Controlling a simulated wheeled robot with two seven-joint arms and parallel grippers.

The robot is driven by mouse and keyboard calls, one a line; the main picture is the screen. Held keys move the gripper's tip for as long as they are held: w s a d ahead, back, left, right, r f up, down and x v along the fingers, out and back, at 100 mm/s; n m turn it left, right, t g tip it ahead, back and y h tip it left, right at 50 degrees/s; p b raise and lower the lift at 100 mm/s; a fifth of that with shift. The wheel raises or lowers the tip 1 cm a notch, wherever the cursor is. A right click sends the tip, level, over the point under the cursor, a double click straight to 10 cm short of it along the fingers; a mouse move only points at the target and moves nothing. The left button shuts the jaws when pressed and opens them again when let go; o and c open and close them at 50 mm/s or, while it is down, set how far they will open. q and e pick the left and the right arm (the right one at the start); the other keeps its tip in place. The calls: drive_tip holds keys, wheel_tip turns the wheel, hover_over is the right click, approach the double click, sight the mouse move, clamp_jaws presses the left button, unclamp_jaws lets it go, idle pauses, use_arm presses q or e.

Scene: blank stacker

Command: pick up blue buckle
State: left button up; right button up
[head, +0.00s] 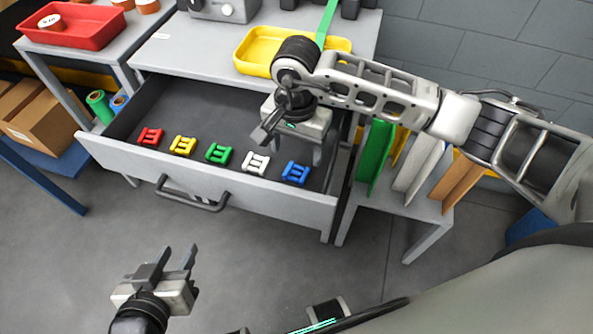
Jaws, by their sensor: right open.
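The blue buckle (296,173) lies flat at the right end of a row of buckles in the open drawer (232,187). My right gripper (315,156) is open and empty, pointing down into the drawer above and slightly behind the blue buckle. It appears apart from the buckle, and its fingers are partly hidden by its own body. The white buckle (256,163) lies just left of the blue one. My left gripper (178,252) is open and empty, low at the left over the floor in front of the drawer.
Green (218,154), yellow (183,146) and red (150,137) buckles continue the row leftward. A yellow tray (257,48) stands on the tabletop behind my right arm. Upright coloured panels (413,170) stand right of the drawer. The rear of the drawer is clear.

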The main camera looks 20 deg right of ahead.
sight(296, 171)
drive_tip(key=f, duration=0.2)
drive_tip(key=s+f, duration=0.1)
drive_tip(key=f, duration=0.1)
drive_tip(key=shift+a+f, duration=0.15)
drive_tip(key=shift+f, duration=0.5)
drive_tip(key=c, duration=1.1)
